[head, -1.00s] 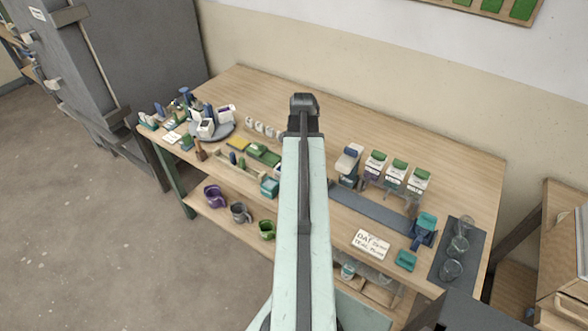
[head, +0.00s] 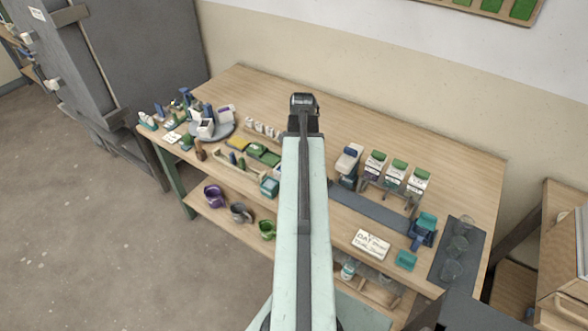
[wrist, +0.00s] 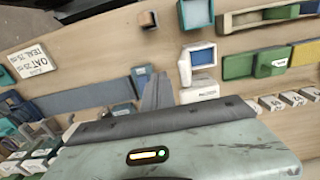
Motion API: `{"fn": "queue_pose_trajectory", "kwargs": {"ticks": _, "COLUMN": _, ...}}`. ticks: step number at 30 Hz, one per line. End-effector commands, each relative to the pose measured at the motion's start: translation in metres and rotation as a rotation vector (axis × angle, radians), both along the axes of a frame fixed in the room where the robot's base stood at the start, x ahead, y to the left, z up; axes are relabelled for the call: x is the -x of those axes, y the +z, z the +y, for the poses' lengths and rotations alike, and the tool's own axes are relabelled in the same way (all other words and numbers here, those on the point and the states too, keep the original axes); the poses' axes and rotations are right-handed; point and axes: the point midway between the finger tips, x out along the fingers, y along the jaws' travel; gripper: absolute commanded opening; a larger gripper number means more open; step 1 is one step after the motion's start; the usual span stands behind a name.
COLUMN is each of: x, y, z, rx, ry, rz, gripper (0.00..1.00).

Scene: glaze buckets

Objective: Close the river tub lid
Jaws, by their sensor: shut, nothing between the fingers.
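No label reading "river" is legible, so I cannot tell for sure which tub it is. A white tub with a blue patch (head: 349,160) stands right of my arm in the head view; in the wrist view a white piece with a blue panel (wrist: 201,56) and small lettering shows. Whether its lid is up I cannot tell. Three white tubs with green tops (head: 398,165) stand to its right. My gripper (head: 304,104) is shut and empty, above the bench's back half, left of the white-and-blue tub. Its dark finger also shows in the wrist view (wrist: 157,88), near that white piece.
The wooden bench (head: 450,160) holds a dark strip (head: 365,209), a written card (head: 371,244) and glass jars on a dark mat (head: 440,268). A round grey tray (head: 222,132) with containers is at left. Mugs stand on the lower shelf. The back strip of bench is clear.

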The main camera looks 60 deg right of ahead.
Motion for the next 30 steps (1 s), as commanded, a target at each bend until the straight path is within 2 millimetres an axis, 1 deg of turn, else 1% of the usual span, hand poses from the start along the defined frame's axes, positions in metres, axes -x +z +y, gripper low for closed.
{"fn": "queue_pose_trajectory", "kwargs": {"ticks": 4, "x": 0.0, "y": -0.002, "z": 0.0, "rx": 0.0, "ry": 0.0, "rz": 0.0, "gripper": 0.0}}
{"fn": "queue_pose_trajectory", "kwargs": {"ticks": 11, "x": 0.0, "y": -0.013, "z": 0.0, "rx": 0.0, "ry": 0.0, "rz": 0.0, "gripper": 0.0}}
{"fn": "queue_pose_trajectory", "kwargs": {"ticks": 17, "x": -0.001, "y": -0.012, "z": 0.0, "rx": 0.0, "ry": 0.0, "rz": 0.0, "gripper": 0.0}}
{"fn": "queue_pose_trajectory", "kwargs": {"ticks": 30, "x": -0.018, "y": -0.012, "z": -0.001, "rx": 0.0, "ry": 0.001, "rz": 0.0, "gripper": 0.0}}
